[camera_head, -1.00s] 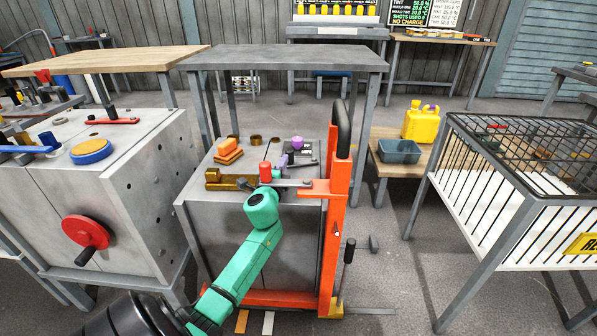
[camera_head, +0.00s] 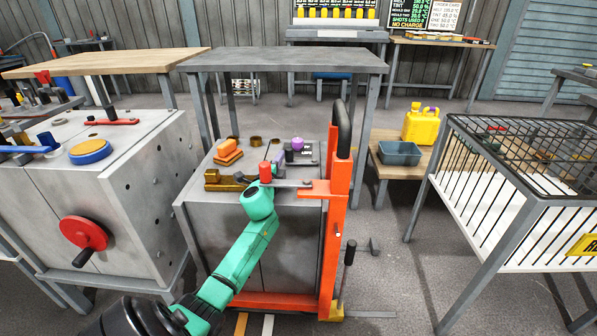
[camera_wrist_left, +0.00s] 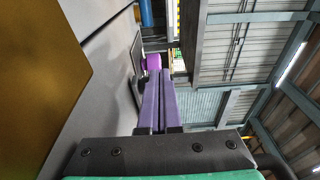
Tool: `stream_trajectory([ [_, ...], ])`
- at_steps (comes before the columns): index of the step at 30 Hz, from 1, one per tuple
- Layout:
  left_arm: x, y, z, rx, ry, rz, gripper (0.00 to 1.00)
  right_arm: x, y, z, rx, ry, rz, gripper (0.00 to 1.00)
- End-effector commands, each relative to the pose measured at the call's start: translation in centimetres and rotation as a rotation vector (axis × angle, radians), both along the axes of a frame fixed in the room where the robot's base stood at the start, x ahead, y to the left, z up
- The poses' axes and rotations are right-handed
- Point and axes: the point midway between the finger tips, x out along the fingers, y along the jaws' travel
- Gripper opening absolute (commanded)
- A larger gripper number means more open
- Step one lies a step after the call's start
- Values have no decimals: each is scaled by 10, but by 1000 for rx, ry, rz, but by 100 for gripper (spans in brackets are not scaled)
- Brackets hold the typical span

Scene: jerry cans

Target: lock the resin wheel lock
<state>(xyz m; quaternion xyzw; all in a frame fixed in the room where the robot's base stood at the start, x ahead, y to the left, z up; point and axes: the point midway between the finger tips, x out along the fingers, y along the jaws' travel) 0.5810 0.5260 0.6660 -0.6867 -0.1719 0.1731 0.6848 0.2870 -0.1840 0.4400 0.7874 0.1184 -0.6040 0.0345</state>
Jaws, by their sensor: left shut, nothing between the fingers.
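A purple knob (camera_head: 298,143) stands on a dark grey fitting on top of the grey middle cabinet (camera_head: 200,205). It also shows in the left wrist view (camera_wrist_left: 153,62), just beyond my fingertips. I cannot tell for sure that this is the resin wheel lock; no label shows. My left gripper (camera_head: 281,155) reaches over the cabinet top on its green arm. Its purple fingers (camera_wrist_left: 160,85) are together and empty, pointing toward the knob. I cannot tell whether they touch it. The red knob and the wrist hide part of the gripper. My right gripper is not in view.
An orange upright post (camera_head: 335,220) with a black handle stands at the cabinet's right side. A red knob (camera_head: 265,172), orange blocks (camera_head: 228,150) and brass parts (camera_head: 224,181) crowd the cabinet top. A red handwheel (camera_head: 84,234) is on the left cabinet. A wire cage (camera_head: 530,145) stands right.

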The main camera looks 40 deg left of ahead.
Motion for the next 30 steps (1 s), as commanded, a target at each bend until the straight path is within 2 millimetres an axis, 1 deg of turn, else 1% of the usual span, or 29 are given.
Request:
stream_trajectory([
  [5,-4,-2,0,0,1,-1,0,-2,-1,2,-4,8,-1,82],
  [8,-15,-9,0,-1,2,-3,0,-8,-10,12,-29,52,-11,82],
  [10,-29,-16,2,-1,3,-1,0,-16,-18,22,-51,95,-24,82],
  [12,-44,-24,0,-2,4,-2,0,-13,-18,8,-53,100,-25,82],
  [15,-66,-36,0,-4,3,-2,0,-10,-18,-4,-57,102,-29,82],
  [21,-108,-57,0,-2,2,2,0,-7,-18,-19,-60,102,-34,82],
  [25,-123,-66,0,-1,0,0,0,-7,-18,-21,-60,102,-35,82],
  [30,-129,-69,0,0,-1,0,0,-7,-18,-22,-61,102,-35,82],
])
